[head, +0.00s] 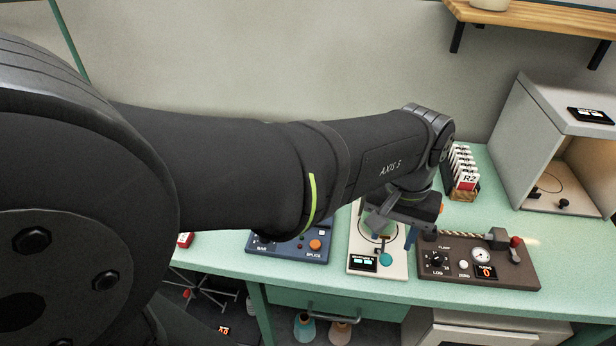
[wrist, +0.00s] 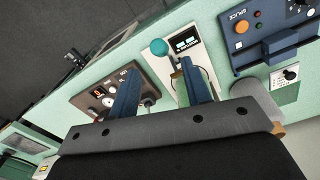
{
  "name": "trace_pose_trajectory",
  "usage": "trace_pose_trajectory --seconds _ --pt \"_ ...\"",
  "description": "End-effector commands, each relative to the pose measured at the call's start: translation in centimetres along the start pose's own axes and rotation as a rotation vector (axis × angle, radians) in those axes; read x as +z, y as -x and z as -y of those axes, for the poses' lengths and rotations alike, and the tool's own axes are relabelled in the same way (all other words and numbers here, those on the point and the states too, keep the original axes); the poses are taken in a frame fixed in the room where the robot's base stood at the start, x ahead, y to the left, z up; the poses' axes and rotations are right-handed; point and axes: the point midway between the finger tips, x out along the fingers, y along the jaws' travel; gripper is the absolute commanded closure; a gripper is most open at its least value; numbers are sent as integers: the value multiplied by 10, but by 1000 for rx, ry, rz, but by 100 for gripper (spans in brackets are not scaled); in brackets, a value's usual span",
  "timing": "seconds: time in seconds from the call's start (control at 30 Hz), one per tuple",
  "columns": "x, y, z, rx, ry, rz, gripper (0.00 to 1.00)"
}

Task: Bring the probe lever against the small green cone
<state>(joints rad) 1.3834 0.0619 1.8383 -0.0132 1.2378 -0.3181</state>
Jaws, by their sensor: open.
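The cream moisture unit (head: 360,247) stands on the bench below my gripper, with a lit display on its front. The probe lever's round teal knob (head: 386,259) is at the unit's front right; it also shows in the wrist view (wrist: 159,47). A pale green shape, likely the small green cone (head: 379,223), stands on the unit under my gripper, largely hidden. In the wrist view only a bit of green shows beside the right finger. My gripper (wrist: 160,68) is open, its blue fingers spread above the unit. I cannot tell whether lever and cone touch.
A blue splice box (head: 290,248) stands left of the unit. A brown clamp panel (head: 478,268) with a gauge and red-knobbed lever stands close on the right. A card rack (head: 462,172) and an open grey cabinet (head: 540,150) are behind. The green bench (head: 220,262) is clear toward the front left.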

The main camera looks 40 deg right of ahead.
Motion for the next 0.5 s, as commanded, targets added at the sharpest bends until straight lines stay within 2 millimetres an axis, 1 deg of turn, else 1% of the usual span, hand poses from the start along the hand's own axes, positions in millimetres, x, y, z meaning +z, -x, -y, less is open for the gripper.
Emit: trace_pose_trajectory --seconds 0.03,0.1,0.3,0.4,0.5 --pt "1 -12 0 -1 0 5 56" --pt "1 -28 0 -1 0 6 56" --pt "1 -69 0 -1 1 4 56" --pt "0 -85 0 0 1 3 56" --pt "0 -96 0 0 1 3 56"
